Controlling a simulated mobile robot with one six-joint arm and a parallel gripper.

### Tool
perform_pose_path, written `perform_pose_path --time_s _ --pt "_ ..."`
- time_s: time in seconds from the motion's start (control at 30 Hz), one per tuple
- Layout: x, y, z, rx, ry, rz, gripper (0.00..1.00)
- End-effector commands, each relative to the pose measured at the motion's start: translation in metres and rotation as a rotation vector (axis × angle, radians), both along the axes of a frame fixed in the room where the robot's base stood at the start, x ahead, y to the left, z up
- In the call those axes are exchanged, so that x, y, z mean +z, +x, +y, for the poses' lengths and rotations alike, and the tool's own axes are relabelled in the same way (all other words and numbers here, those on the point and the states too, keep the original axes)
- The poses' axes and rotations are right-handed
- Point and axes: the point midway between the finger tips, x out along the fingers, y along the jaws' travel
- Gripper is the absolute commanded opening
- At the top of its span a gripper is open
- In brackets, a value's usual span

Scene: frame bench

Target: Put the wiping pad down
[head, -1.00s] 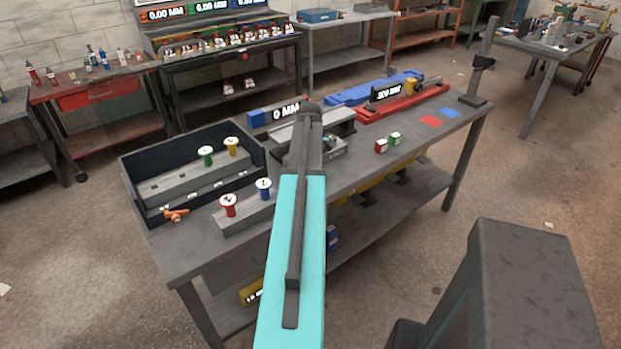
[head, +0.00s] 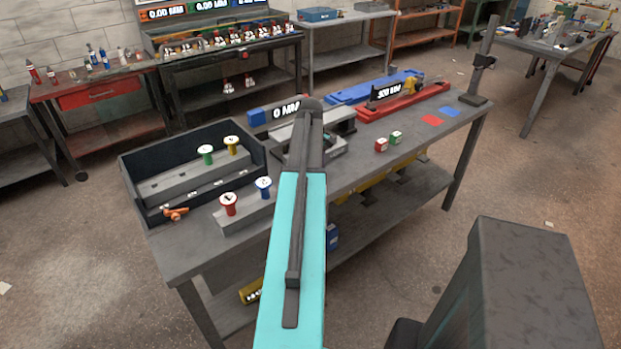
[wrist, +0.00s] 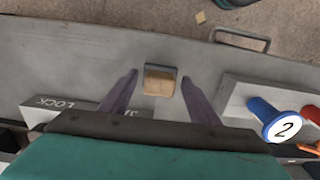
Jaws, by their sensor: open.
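The wiping pad (wrist: 159,85), a small tan block with a darker greyish far edge, appears on the grey bench top in the wrist view. My gripper (wrist: 159,76) is open, with one purple-grey finger on each side of the pad and a visible gap on both sides. I cannot tell how far the fingertips are above the bench. In the head view my arm hides the pad and the gripper.
A block with a blue spool marked 2 (wrist: 281,126) stands right of my gripper. A grey part marked LOCK (wrist: 60,106) is at left. A dark tray (head: 133,183) sits at the bench's left end. Bare bench top surrounds the pad.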

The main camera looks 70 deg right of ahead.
Motion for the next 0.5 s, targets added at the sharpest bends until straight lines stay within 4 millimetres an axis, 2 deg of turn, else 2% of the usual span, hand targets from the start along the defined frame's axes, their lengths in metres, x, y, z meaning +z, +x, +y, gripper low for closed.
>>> perform_pose_path --time_s 0.5 --pt "0.056 0.000 -0.001 0.000 -0.003 -0.001 0.56"
